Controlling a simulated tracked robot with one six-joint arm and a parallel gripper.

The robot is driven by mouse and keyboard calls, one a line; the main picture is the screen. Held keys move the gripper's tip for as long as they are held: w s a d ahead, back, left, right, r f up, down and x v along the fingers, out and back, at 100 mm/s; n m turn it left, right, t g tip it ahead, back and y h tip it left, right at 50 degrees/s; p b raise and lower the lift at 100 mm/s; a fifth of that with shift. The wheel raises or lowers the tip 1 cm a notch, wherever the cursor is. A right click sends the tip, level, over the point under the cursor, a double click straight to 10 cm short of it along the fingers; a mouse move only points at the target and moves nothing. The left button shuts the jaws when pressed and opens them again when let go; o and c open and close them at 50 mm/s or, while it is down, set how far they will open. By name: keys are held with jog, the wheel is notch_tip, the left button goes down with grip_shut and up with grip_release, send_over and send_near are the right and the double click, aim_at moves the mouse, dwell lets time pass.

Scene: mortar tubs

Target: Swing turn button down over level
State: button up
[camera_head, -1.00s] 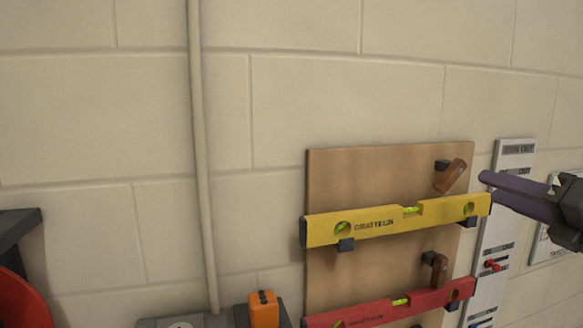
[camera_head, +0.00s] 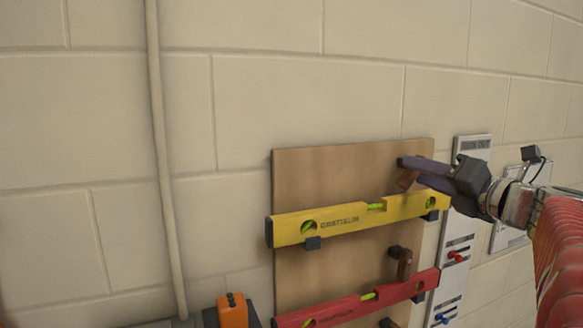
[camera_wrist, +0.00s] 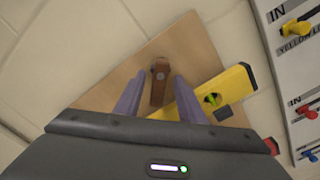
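The yellow level (camera_head: 340,222) rests on black pegs on a wooden board (camera_head: 300,175) and tilts up to the right. The upper brown turn button (camera_head: 407,181) sits above its right end, mostly hidden by my gripper (camera_head: 412,171) in the head view. In the wrist view, the turn button (camera_wrist: 159,88) stands between my two purple fingers, which are apart with gaps on both sides. The yellow level (camera_wrist: 232,90) lies beside the right finger there. I cannot tell whether a finger touches the button.
Below, a red level (camera_head: 350,308) hangs with its own brown turn button (camera_head: 404,265). A white panel (camera_head: 450,285) with red and blue pegs stands just right of the board. An orange device (camera_head: 232,312) is at bottom left. A pipe (camera_head: 163,160) runs up the wall.

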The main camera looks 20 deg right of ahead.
grip_shut()
dwell(0.4)
jog(key=shift+f+n, duration=0.1)
jog(key=shift+n, duration=0.2)
jog(key=n, duration=0.8)
jog(key=shift+d+f, duration=0.15)
jog(key=shift+d, duration=0.2)
dwell(0.4)
grip_release()
